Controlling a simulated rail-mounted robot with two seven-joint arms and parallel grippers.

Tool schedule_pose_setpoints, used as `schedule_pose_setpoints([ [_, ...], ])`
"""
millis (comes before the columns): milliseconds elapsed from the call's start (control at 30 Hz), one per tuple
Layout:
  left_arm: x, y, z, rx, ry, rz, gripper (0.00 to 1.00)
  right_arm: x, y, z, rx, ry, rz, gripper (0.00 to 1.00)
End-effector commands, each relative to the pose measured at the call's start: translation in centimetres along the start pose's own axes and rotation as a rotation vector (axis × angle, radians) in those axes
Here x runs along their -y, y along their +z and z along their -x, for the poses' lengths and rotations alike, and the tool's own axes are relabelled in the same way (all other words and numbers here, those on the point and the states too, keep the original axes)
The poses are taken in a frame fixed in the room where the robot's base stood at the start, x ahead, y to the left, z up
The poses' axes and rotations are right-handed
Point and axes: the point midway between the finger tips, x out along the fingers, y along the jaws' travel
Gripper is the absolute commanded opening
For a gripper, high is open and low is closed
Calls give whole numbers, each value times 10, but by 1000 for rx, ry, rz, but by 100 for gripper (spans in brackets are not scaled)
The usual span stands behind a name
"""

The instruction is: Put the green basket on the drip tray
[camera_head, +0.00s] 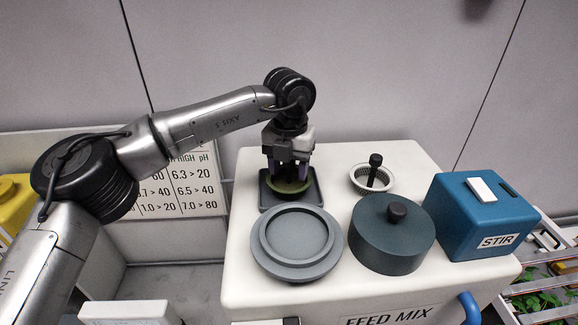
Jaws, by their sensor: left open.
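The green basket (291,187) sits in the dark grey square drip tray (316,195) at the back left of the white bench top. It looks upright, and its far side and any handle are hidden by my left gripper. My left gripper (289,174) points straight down over the basket, open, with its fingers at the basket's middle. I cannot tell whether the fingers touch it. My right gripper is not in view.
A white basket with a black handle (373,180) stands right of the tray. In front are a round grey dish (296,243) and a dark lidded pot (391,240). A blue STIR box (476,217) stands at the right. Little bench is free between them.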

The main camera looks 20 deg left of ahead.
Motion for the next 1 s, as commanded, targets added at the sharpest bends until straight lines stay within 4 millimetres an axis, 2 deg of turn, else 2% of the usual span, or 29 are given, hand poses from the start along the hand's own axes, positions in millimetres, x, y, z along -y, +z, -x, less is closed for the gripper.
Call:
schedule_pose_setpoints([
  [167,0,0,1,1,0,0,54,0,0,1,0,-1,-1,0],
  [333,0,1,14,4,-1,1,54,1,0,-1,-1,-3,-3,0],
  [700,1,1,82,3,-1,2,54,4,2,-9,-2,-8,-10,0],
  [1000,0,0,117,1,0,0,54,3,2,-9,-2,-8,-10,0],
])
